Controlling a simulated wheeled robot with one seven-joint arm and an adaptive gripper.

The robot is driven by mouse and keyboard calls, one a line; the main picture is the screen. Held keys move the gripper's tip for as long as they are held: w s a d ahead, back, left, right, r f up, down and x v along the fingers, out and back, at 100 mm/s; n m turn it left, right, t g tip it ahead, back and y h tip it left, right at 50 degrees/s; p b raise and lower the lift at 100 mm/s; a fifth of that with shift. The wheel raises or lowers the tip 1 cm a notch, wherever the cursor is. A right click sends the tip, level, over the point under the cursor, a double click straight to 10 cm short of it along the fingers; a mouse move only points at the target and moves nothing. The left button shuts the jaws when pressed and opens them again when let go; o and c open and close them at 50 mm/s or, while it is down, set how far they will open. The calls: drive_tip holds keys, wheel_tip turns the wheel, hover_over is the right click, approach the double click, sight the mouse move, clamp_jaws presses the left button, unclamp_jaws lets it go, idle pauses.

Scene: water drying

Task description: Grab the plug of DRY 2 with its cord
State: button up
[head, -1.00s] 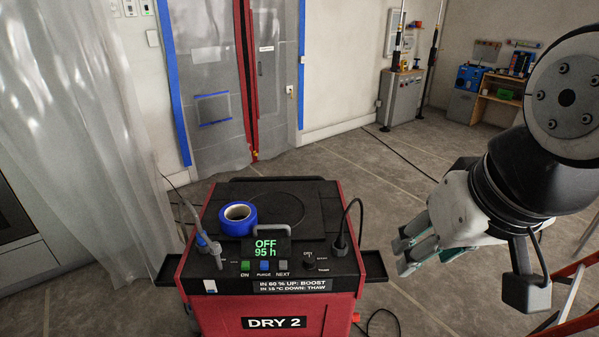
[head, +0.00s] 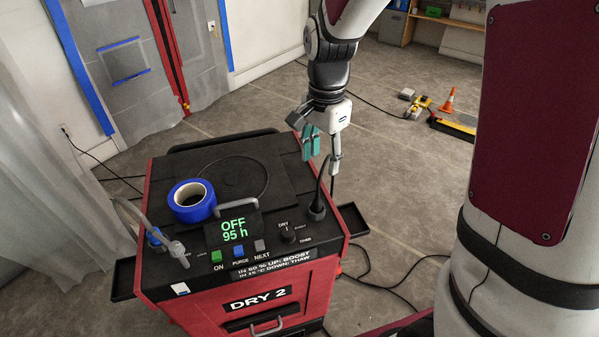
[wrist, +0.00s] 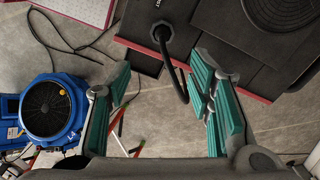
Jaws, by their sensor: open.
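DRY 2 (head: 262,300) is a red machine with a black top and a screen reading OFF 95 h. A black cord (head: 326,180) rises from a black fitting (head: 317,209) on the right of its top and arches toward the right edge. In the wrist view the cord (wrist: 181,84) curves from the fitting (wrist: 161,32) into the space between the fingers. My gripper (head: 322,148) is open and empty above the machine's right rear edge; its teal fingers stand apart in the wrist view (wrist: 163,100). I cannot make out the plug at the cord's end.
A blue tape roll (head: 192,200) and a grey hose (head: 150,228) are on the machine's top. A side tray (head: 353,220) juts out on the right. Loose cord (head: 372,278) lies on the floor. The wrist view shows a blue fan (wrist: 48,105) at left.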

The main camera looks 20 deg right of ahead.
sight(318, 192)
drive_tip(key=f, duration=1.4)
drive_tip(key=shift+w+a+p, duration=0.1)
drive_tip(key=shift+w+p, duration=0.1)
drive_tip(key=shift+p, duration=0.15)
drive_tip(key=shift+c, duration=0.6)
clamp_jaws()
